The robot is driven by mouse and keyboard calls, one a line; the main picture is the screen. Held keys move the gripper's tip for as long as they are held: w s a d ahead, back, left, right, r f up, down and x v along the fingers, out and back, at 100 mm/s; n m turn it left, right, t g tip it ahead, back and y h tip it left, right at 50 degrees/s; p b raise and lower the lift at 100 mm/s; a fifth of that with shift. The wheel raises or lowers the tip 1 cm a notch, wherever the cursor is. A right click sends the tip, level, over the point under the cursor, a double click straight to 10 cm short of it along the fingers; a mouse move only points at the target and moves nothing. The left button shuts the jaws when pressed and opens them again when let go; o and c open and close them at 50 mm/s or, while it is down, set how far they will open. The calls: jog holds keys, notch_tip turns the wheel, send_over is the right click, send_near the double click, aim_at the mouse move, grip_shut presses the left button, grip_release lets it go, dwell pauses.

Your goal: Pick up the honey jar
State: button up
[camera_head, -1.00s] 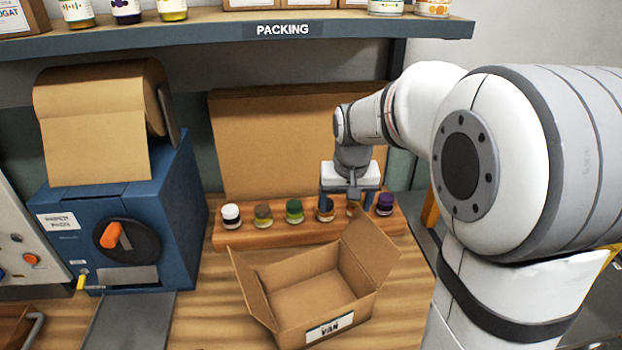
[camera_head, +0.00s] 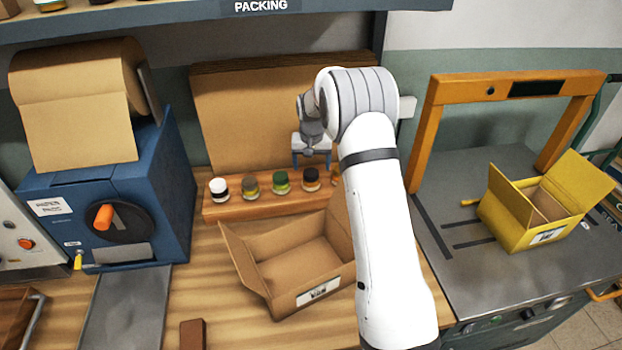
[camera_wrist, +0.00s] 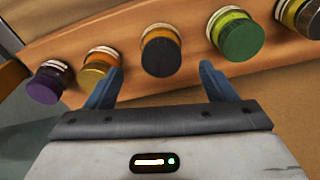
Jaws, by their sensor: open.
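A row of small jars stands on a wooden rack (camera_head: 262,208). No label is readable, so I cannot tell for sure which is honey. The dark-lidded jar with amber contents (camera_head: 311,180) is in line with my open, empty gripper (camera_head: 311,160). In the wrist view this dark-lidded jar (camera_wrist: 161,52) shows just beyond and between my fingertips (camera_wrist: 162,70), apart from them. A gold-lidded jar with amber contents (camera_wrist: 98,68) is to its left there; in the head view my arm mostly hides it. A green-lidded jar (camera_wrist: 236,36) is to the right.
A purple-lidded jar (camera_wrist: 47,83) ends the row. An open cardboard box (camera_head: 280,284) sits before the rack. A blue paper dispenser (camera_head: 165,165) is left; a yellow box (camera_head: 510,230) is right.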

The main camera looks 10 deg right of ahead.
aim_at(311, 172)
jog(key=f, duration=0.2)
jog(key=f+p, duration=0.1)
jog(key=f, duration=0.1)
jog(key=f+p, duration=0.1)
jog(key=f, duration=0.1)
jog(key=shift+w+f, duration=0.2)
jog(key=shift+w, duration=0.15)
jog(key=c, duration=1.2)
jog(key=shift+c, duration=0.2)
jog(key=shift+r, duration=0.15)
